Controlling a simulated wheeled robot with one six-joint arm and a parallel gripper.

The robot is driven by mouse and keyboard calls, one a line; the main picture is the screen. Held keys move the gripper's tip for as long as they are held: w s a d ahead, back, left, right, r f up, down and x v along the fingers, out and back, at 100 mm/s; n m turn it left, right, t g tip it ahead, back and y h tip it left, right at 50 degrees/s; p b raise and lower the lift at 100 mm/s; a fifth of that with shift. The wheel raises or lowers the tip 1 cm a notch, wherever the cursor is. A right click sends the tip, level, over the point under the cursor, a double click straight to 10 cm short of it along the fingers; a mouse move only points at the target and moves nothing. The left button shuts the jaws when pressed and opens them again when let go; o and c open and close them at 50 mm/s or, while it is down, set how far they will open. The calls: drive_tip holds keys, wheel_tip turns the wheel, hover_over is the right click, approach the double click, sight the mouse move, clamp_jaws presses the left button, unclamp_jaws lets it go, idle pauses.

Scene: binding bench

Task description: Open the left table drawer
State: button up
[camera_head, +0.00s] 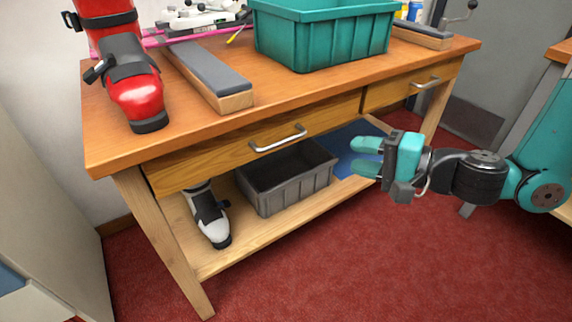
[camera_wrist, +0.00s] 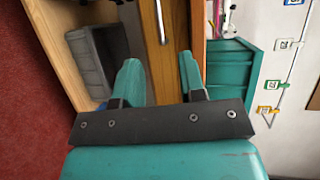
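The wooden table has a wide left drawer (camera_head: 255,146) with a metal bar handle (camera_head: 278,139) on its front. The drawer front looks flush with the table, so it appears closed. In the wrist view the picture is turned sideways, and a drawer handle (camera_wrist: 160,20) shows at the top, beyond the fingers. My gripper (camera_head: 354,157) is to the right of the handle and a little lower, in front of the table. In the wrist view its two teal fingers (camera_wrist: 159,60) are apart with nothing between them. The gripper does not touch the handle.
A second drawer (camera_head: 415,86) at the right appears closed. A grey bin (camera_head: 286,178) and a white boot (camera_head: 209,218) stand on the lower shelf. On top are a red boot (camera_head: 137,96), a padded block (camera_head: 211,77) and a teal bin (camera_head: 324,38). Red floor (camera_head: 330,270) in front is clear.

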drive_tip(key=f, duration=0.1)
drive_tip(key=b, duration=0.3)
approach(286, 141)
drive_tip(key=shift+m+t, duration=0.3)
drive_tip(key=x, duration=1)
drive_tip(key=shift+w+a+f, duration=0.1)
drive_tip(key=shift+w+f, duration=0.05)
drive_tip(key=shift+f, duration=0.2)
clamp_jaws()
